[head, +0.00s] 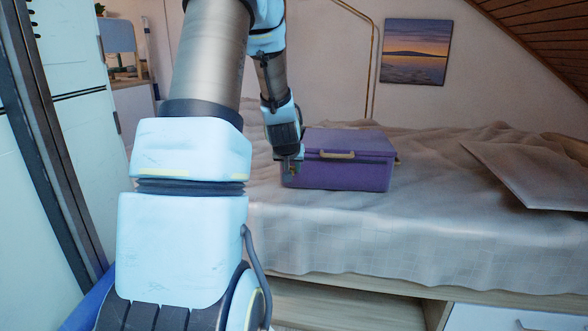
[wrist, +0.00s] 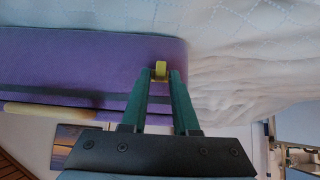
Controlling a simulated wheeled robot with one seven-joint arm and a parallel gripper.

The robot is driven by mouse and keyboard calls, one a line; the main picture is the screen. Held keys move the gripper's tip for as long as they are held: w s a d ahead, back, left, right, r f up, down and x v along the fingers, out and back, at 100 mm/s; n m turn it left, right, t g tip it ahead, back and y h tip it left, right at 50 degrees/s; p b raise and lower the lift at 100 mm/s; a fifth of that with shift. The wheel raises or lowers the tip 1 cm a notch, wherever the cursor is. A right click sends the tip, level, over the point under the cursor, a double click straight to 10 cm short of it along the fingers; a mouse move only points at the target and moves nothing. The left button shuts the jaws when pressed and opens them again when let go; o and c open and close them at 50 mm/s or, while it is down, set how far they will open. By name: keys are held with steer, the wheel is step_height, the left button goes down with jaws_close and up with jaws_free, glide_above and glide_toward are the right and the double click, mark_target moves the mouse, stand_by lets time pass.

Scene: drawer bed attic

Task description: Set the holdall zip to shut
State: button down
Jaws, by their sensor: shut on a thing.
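The holdall is a purple box-shaped bag (head: 345,172) with a tan handle (head: 337,155), standing on the bed. My gripper (head: 290,170) is at the left front corner of the holdall. In the wrist view, my gripper's two green fingers (wrist: 160,78) are shut on a small yellow piece (wrist: 161,67), which looks like the zip pull, at the bag's edge.
The bed (head: 440,235) has a pale rumpled cover, with free room around the holdall. A flat pale panel or pillow (head: 525,172) lies at the right. The bed's wooden front (head: 345,283) is below. A white cupboard (head: 60,130) stands close on the left.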

steer(key=shift+a, duration=0.15)
steer(key=c, duration=0.9)
jaws_free()
steer(key=p+v, duration=0.1)
steer(key=v, duration=0.9)
steer(key=shift+s+r+p, duration=0.25)
steer(key=shift+r+p, duration=0.05)
steer(key=shift+p, duration=0.1)
